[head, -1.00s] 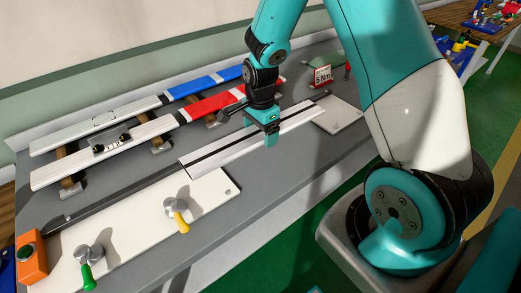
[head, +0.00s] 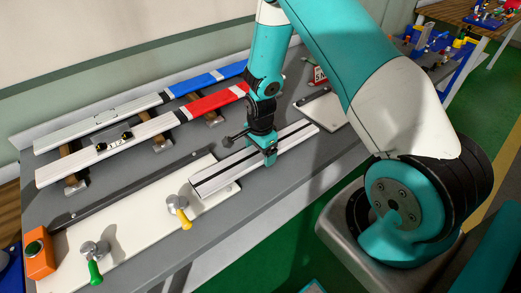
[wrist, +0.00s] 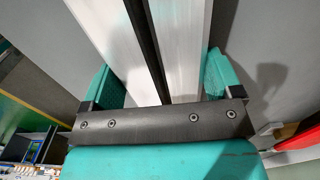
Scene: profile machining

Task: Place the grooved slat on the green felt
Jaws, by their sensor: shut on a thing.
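The grooved slat (head: 225,174) is a long silver-white profile with dark grooves along its length. My gripper (head: 268,160) is shut on it near the middle, with the fingers across its width. In the head view the slat overlaps the right end of the cream plate; its exact height above the table is hard to tell. In the wrist view the slat (wrist: 190,45) runs away between the two teal fingers of my gripper (wrist: 160,85).
The cream plate (head: 140,222) carries a yellow-handled clamp (head: 178,210), a green-handled clamp (head: 95,258) and a dark rail (head: 120,190) along its back. An orange button box (head: 38,252) stands left. Blue-ended and red-ended profiles (head: 212,104) lie on supports behind. A second cream plate (head: 325,110) lies right.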

